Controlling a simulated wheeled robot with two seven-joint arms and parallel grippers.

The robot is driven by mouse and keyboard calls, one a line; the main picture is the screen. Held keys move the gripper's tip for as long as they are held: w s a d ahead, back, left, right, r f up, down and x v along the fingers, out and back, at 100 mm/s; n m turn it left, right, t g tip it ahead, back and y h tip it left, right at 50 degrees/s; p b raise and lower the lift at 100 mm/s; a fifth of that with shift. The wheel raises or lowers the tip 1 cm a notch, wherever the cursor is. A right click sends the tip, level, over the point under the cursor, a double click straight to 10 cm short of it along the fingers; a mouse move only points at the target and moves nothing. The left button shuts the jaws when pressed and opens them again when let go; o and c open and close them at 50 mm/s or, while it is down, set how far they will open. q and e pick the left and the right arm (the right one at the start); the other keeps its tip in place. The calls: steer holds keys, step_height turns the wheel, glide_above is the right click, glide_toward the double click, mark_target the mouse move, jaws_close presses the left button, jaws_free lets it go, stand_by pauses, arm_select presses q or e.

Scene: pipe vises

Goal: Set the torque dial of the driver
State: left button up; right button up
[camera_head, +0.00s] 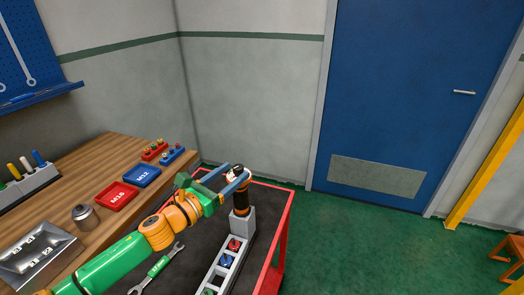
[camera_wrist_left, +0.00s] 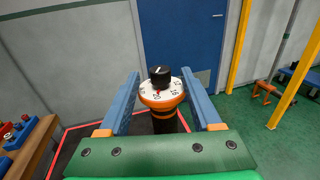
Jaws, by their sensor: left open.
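The driver (camera_head: 240,200) stands upright in a grey holder (camera_head: 242,222) on the cart, with a black body and orange bands. On its top is the torque dial (camera_wrist_left: 161,92), a white ring with dark numbers and a red mark, with a black knob (camera_wrist_left: 159,74) above it. My left gripper (camera_head: 236,173) is open, its two blue fingers on either side of the driver's top. In the left wrist view the fingers show a gap to the dial on both sides. The numbers are too small to read. My right gripper is not in view.
The dark cart top (camera_head: 187,262) has a red rim and carries a wrench (camera_head: 158,267) and a grey rack (camera_head: 222,270) with coloured pieces. A wooden bench (camera_head: 95,165) at left holds red and blue trays, a metal cup (camera_head: 84,216) and a metal box.

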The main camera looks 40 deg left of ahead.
arm_select(q)
steer(key=shift+w, duration=0.4)
steer(key=shift+w+r, duration=0.45)
steer(key=shift+w, duration=0.25)
steer(key=w, duration=0.4)
steer(key=shift+a+f, duration=0.1)
steer(key=shift+f, duration=0.15)
steer(key=shift+s, duration=0.1)
steer(key=shift+s+r, duration=0.1)
steer(key=shift+c, duration=0.6)
jaws_close()
